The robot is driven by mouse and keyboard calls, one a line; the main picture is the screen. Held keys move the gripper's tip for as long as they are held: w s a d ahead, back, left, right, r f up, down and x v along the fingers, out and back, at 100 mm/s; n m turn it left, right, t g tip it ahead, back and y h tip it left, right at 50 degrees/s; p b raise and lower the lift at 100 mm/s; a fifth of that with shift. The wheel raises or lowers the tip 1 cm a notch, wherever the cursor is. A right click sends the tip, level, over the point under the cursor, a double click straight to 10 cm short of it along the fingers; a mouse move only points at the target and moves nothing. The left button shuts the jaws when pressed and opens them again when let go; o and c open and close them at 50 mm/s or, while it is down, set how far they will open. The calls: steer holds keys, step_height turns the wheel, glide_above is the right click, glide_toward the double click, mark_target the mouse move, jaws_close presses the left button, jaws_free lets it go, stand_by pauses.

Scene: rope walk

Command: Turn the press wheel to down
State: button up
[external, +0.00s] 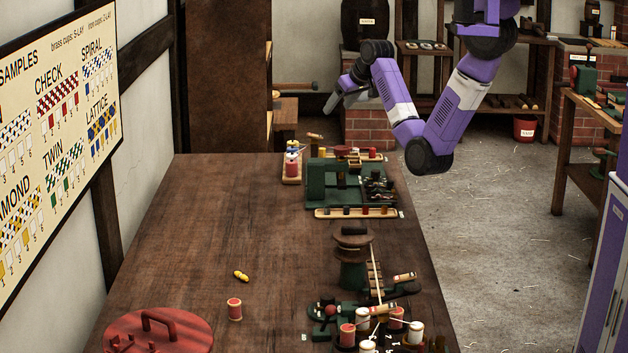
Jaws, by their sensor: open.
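A green machine (318,182) stands at the far end of the brown table. My gripper (333,103) is open and appears empty. It is in the air, above the machine in the picture and apart from it. The fingertips are small and dark here.
The long table (200,220) is mostly bare at its left and middle. A dark green post (352,270), several spools (348,335) and a red lid (160,330) stand nearer. A side bench (566,115) holds another green device (583,78). The floor (490,220) between is open.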

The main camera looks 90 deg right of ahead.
mark_target(342, 148)
steer(key=s+a+f+g+y, duration=0.2)
steer(key=s+a+f+y, duration=0.1)
steer(key=a+f, duration=0.2)
steer(key=shift+n, duration=0.3)
steer(key=shift+b+x, duration=0.6)
steer(key=shift+x, duration=3.05)
steer(key=shift+r, duration=0.1)
steer(key=c, duration=1.4)
